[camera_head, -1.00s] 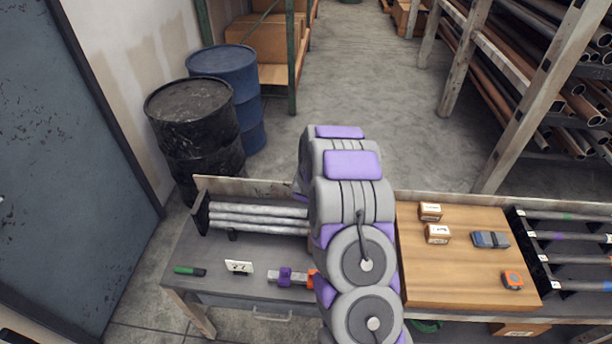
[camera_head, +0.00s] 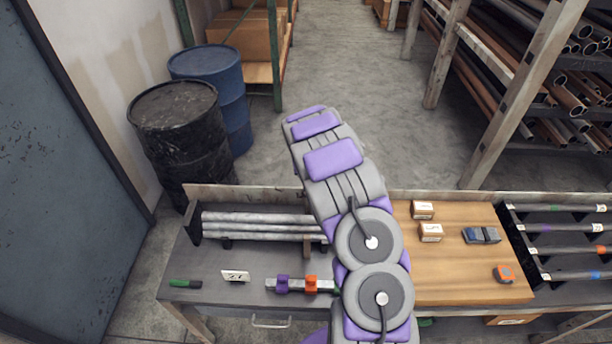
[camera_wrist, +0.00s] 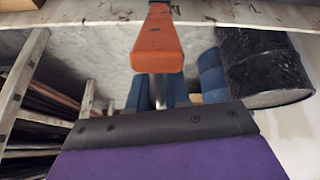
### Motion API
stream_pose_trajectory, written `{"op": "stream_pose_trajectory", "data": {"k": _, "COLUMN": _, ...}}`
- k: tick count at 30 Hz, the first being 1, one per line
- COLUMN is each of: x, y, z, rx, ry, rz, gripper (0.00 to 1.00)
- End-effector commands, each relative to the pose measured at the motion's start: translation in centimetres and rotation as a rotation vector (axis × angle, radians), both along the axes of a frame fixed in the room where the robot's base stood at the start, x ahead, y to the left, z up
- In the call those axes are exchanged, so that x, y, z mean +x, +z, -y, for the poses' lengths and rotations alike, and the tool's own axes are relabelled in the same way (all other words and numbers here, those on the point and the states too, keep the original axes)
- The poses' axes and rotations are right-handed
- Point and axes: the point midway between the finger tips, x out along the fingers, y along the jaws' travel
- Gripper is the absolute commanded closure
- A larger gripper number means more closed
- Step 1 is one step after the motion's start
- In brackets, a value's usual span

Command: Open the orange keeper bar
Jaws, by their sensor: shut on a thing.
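The orange keeper bar (camera_wrist: 158,45) is at the top middle of the wrist view, with its broad end toward me. My gripper (camera_wrist: 159,88) is shut on it; the exact contact of the fingers is hard to see. In the head view, an orange block (camera_head: 311,284) sits beside a purple block (camera_head: 282,284) on a grey metal bar along the bench front. I cannot tell whether this orange block is part of the keeper bar. My arm hides the gripper in the head view.
Several grey pipes (camera_head: 262,219) lie in a rack at the back left of the bench. A white tag (camera_head: 235,275) and green-handled tool (camera_head: 185,283) are at the front left. A wooden board (camera_head: 455,270) holds small boxes on the right. Barrels (camera_head: 180,130) stand behind.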

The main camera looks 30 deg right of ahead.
Motion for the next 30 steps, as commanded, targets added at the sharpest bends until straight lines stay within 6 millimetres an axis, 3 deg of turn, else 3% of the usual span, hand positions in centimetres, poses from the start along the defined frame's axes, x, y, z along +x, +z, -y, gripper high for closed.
{"op": "stream_pose_trajectory", "data": {"k": 30, "x": 3.8, "y": 0.1, "z": 2.9, "rx": 0.149, "ry": -0.001, "rz": -0.219, "gripper": 1.0}}
